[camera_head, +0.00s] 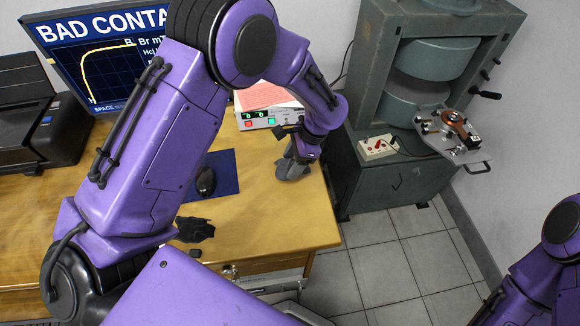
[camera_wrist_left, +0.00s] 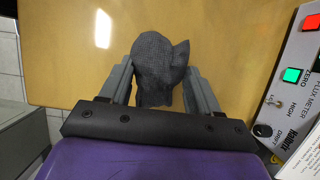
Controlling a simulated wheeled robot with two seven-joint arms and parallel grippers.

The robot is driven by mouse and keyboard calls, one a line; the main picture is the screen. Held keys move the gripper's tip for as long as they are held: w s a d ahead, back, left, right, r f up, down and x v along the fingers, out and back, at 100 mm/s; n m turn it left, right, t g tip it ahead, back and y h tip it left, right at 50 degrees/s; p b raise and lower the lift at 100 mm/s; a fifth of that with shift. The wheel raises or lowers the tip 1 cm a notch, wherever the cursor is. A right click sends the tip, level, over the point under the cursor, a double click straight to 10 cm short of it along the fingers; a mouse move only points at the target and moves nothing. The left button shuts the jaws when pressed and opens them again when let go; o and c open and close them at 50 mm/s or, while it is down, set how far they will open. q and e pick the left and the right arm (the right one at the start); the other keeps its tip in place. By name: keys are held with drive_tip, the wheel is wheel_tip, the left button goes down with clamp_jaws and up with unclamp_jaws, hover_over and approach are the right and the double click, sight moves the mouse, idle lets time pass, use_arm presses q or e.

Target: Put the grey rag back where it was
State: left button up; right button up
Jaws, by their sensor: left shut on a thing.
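The grey rag (camera_wrist_left: 155,62) is bunched between the two fingers of my left gripper (camera_wrist_left: 161,72) in the left wrist view. In the head view the rag (camera_head: 291,171) hangs below the left gripper (camera_head: 299,154), over the right part of the wooden table (camera_head: 270,215). The gripper is shut on it. I cannot tell whether the rag touches the table top. My right gripper is out of view; only part of the right arm shows at the right edge.
The flux meter (camera_head: 258,118) with papers on it stands just behind the rag. A mouse (camera_head: 206,182) on a blue pad (camera_head: 225,168) and a dark crumpled thing (camera_head: 195,230) lie to the left. The magnet (camera_head: 385,80) stands beyond the table's right edge.

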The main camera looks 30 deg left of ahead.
use_arm(q)
drive_tip(key=f, duration=0.4)
drive_tip(key=shift+w+a+f+p, duration=0.25)
drive_tip(key=shift+w+a+p, duration=0.1)
drive_tip(key=shift+a+p, duration=0.05)
drive_tip(key=shift+s+r, duration=0.15)
drive_tip(key=shift+s, duration=0.05)
drive_tip(key=o, duration=1)
drive_tip(key=shift+w+f, duration=0.1)
drive_tip(key=shift+f, duration=0.15)
drive_tip(key=shift+o, duration=0.2)
drive_tip(key=shift+r, duration=0.15)
drive_tip(key=b+v, duration=0.1)
drive_tip(key=v, duration=1.1)
drive_tip(key=shift+r, duration=0.15)
